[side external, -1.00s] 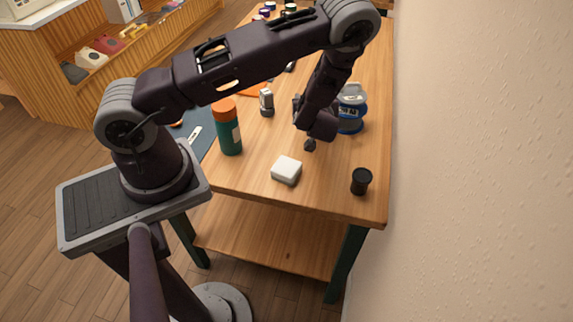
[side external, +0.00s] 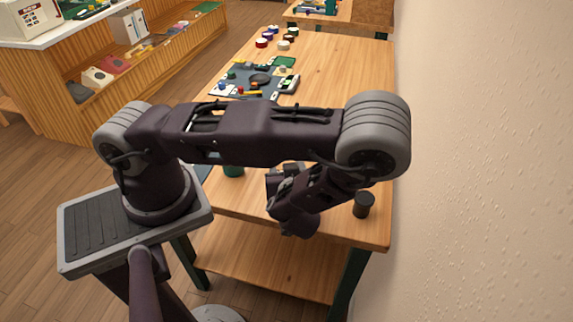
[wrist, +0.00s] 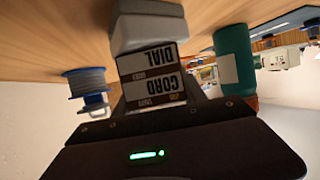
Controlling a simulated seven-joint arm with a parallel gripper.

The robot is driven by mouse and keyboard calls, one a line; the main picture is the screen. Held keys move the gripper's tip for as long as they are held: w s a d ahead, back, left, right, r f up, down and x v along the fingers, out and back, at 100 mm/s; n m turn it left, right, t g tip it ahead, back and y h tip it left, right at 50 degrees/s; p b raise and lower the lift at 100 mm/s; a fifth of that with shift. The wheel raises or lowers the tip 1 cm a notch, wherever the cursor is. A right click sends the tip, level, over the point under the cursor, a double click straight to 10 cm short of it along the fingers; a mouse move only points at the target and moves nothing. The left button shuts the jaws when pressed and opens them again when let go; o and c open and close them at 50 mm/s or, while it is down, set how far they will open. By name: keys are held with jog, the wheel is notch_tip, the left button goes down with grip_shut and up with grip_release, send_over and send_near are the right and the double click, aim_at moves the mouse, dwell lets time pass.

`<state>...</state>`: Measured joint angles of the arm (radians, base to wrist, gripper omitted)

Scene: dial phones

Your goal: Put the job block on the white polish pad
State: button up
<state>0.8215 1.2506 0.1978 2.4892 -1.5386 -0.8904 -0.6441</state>
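The job block (wrist: 152,78), with a black and white label reading DIAL CORD, is between the fingers of my gripper (wrist: 157,98) in the wrist view. The white polish pad (wrist: 148,30) shows as a pale grey-white block just past the job block, at the top of this upside-down view. The job block's end meets or nearly meets the pad; I cannot tell if it touches.
A green bottle (wrist: 235,60) stands close by; its lower part shows in the side view (side external: 233,170). A blue-flanged spool (wrist: 85,78) is on the other side. A small black canister (side external: 363,204) stands near the table's front right corner. The far tabletop holds a dark mat (side external: 235,85) with small parts.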

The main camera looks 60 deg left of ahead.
jog(key=o, duration=0.4)
